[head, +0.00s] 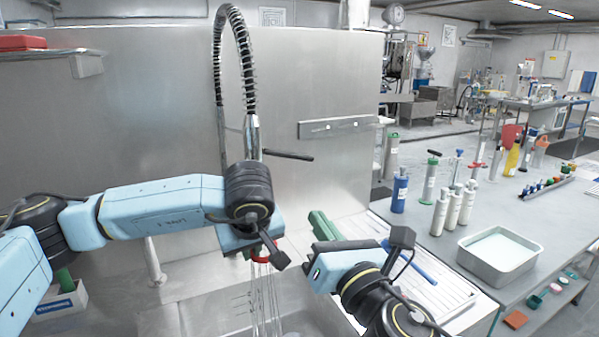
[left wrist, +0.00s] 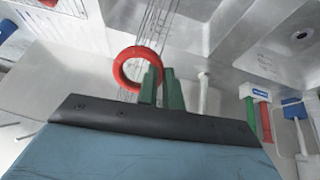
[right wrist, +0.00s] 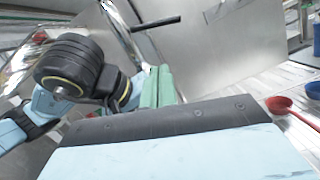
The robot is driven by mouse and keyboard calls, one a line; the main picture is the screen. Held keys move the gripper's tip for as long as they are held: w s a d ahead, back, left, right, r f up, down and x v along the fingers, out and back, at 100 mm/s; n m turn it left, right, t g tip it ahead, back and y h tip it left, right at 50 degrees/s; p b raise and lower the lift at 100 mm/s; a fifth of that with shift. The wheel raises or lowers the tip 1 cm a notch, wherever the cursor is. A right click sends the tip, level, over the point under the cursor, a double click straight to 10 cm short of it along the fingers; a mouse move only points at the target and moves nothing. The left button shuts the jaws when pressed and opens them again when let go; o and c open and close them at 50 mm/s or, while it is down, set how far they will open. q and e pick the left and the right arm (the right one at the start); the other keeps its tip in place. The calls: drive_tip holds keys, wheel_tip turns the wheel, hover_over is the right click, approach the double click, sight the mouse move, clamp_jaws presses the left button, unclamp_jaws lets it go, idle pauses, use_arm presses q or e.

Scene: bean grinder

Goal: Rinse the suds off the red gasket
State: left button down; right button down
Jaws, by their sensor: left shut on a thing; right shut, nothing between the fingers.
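The red gasket (left wrist: 128,58) is a ring held at its side between the green fingers of my left gripper (left wrist: 160,88). In the head view the gasket (head: 260,256) shows partly below my left wrist, which hides the fingers. Thin streams of water (head: 262,295) fall at the gasket, from the spring-hose faucet (head: 251,135) above the sink (head: 200,318). I cannot make out any suds on the gasket. My right gripper (head: 322,227) is shut and empty, to the right of the faucet; its green fingers (right wrist: 158,86) touch in the right wrist view.
A ribbed drainboard (head: 455,295) lies right of the sink, with a red scoop (right wrist: 280,104) and a blue scoop (right wrist: 313,90) on it. White bottles (head: 441,212) and a metal tray (head: 500,274) stand on the right counter. A steel back panel (head: 160,110) rises behind the sink.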

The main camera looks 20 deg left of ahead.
approach(296, 156)
drive_tip(key=w+a+f, duration=0.2)
drive_tip(key=a+f, duration=0.1)
drive_tip(key=a, duration=0.1)
drive_tip(key=shift+w+a+r, duration=0.35)
drive_tip(key=shift+w+r, duration=0.2)
drive_tip(key=shift+r, duration=0.2)
drive_tip(key=shift+w+a+r, duration=0.3)
drive_tip(key=shift+w+r, duration=0.3)
drive_tip(key=shift+r, duration=0.2)
drive_tip(key=shift+w+d+r+n, duration=0.1)
drive_tip(key=shift+w+r+n, duration=0.05)
drive_tip(key=shift+r+n, duration=0.3)
drive_tip(key=shift+w+d+r+n, duration=0.1)
drive_tip(key=shift+w+r+n, duration=0.1)
drive_tip(key=shift+r+n, duration=0.2)
